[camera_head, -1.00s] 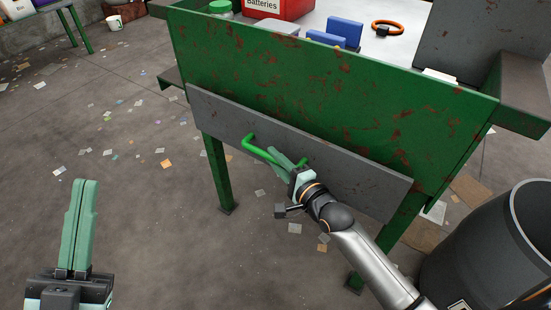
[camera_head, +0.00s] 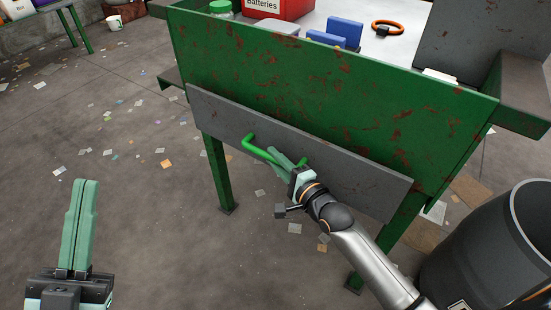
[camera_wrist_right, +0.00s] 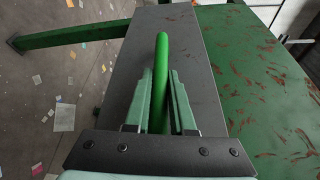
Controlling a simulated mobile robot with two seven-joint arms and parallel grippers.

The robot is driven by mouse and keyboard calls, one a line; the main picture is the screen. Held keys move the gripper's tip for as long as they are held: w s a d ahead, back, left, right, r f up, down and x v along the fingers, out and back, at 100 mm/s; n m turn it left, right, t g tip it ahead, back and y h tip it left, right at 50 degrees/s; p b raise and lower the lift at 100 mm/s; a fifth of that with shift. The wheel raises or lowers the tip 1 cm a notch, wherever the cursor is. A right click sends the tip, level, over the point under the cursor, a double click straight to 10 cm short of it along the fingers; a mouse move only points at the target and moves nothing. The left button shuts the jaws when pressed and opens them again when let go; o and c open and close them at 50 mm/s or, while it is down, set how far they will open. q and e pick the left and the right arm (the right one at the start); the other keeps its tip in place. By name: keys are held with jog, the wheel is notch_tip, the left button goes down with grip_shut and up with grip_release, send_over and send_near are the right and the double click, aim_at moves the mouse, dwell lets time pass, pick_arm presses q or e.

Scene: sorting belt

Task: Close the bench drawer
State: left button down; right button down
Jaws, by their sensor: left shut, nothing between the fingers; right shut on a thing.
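The bench drawer's grey front (camera_head: 360,176) sits below the green, rust-marked bench side (camera_head: 300,82) in the head view. Its front appears close against the bench; any small gap is hard to judge. A bright green bar handle (camera_head: 250,143) is fixed to the drawer front. My right gripper (camera_head: 280,160) is shut on the handle. In the right wrist view the handle (camera_wrist_right: 161,60) runs between the fingers of my right gripper (camera_wrist_right: 160,95), with the grey drawer front (camera_wrist_right: 205,75) behind it. My left gripper (camera_head: 82,185) is shut and empty, over the floor at the lower left.
On the bench top are a red Batteries box (camera_head: 278,8), blue objects (camera_head: 345,30) and an orange-black ring (camera_head: 387,27). A dark bin (camera_head: 490,250) stands at the lower right. Paper scraps litter the floor.

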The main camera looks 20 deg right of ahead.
aim_at(286, 151)
dwell(0.3)
jog(key=w+d, duration=0.2)
jog(key=d, duration=0.1)
jog(key=shift+w+d, duration=0.1)
jog(key=shift+w, duration=0.1)
pick_arm(q)
jog(key=shift+s+r+h, duration=0.3)
jog(key=shift+s, duration=0.05)
pick_arm(e)
jog(key=shift+d, duration=0.1)
jog(key=c, duration=0.8)
grip_release()
jog(key=shift+w, duration=0.1)
pick_arm(q)
jog(key=shift+w+m, duration=0.1)
jog(key=shift+m, duration=0.2)
pick_arm(e)
jog(key=shift+o, duration=0.2)
